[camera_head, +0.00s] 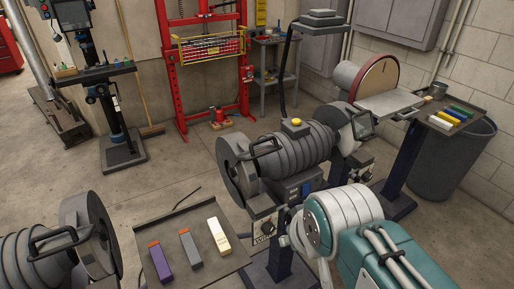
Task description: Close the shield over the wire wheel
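A grey grinder (305,147) with a ribbed motor body stands on a pedestal in the middle of the view. At its left end is a round grey guard (238,172) with a black handle (266,147). A small framed shield (362,124) stands tilted at its right end, apart from my arm. The wire wheel cannot be made out clearly. My teal and white arm comes in from the lower right, in front of the pedestal. Pale parts at its end may be my gripper (298,238), but its fingers cannot be told apart and nothing is seen held.
A tray (212,263) with several bars sits in front of the grinder. Another machine (62,247) stands at lower left. A disc sander (376,82), a tray of coloured bars (462,105) and a bin (452,165) stand at right. Open floor (165,180) lies left.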

